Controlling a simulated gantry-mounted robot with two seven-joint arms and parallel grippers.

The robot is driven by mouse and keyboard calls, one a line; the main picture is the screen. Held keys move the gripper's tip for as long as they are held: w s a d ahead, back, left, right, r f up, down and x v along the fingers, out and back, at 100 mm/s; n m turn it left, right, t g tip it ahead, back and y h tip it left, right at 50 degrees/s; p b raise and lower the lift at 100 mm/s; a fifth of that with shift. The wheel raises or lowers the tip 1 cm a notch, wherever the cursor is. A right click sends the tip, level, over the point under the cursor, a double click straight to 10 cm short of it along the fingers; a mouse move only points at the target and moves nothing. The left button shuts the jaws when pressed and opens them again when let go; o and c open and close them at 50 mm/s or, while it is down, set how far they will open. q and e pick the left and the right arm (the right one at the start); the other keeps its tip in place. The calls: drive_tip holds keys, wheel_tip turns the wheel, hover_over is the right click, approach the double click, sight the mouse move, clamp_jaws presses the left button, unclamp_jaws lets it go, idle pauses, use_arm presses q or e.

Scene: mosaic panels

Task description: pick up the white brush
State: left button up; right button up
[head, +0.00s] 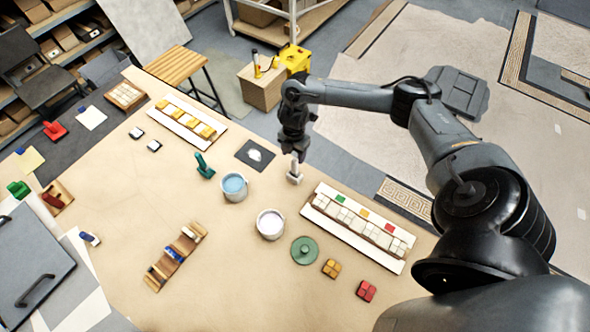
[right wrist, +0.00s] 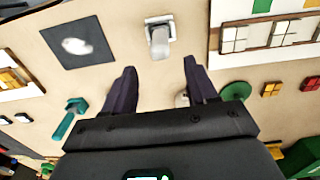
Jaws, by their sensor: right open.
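The white brush (head: 294,178) stands near the far right edge of the tan table, right of a dark square sheet with a white patch. It also shows in the right wrist view (right wrist: 160,40), with a pale flat base and a handle rising toward the camera. My right gripper (head: 294,150) is just above the brush in the head view and partly overlaps it. In the right wrist view the open fingers (right wrist: 159,70) are empty, and the brush lies beyond their tips, in line with the gap. Contact cannot be seen. My left gripper is not in view.
A blue bucket (head: 234,186) and a white bucket (head: 270,223) stand left of and nearer than the brush. A mosaic panel (head: 384,247) lies to the right. A green stamp-like tool (head: 205,168) stands left of the dark sheet (head: 254,155).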

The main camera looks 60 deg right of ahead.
sight(295, 167)
drive_tip(key=shift+s+d+f, duration=0.15)
drive_tip(key=shift+d+f, duration=0.15)
drive_tip(key=shift+f, duration=0.1)
drive_tip(key=shift+f+p, duration=0.55)
drive_tip(key=shift+f, duration=4.2)
drive_tip(key=shift+c, duration=0.3)
drive_tip(key=c, duration=1)
drive_tip(key=shift+r, duration=0.1)
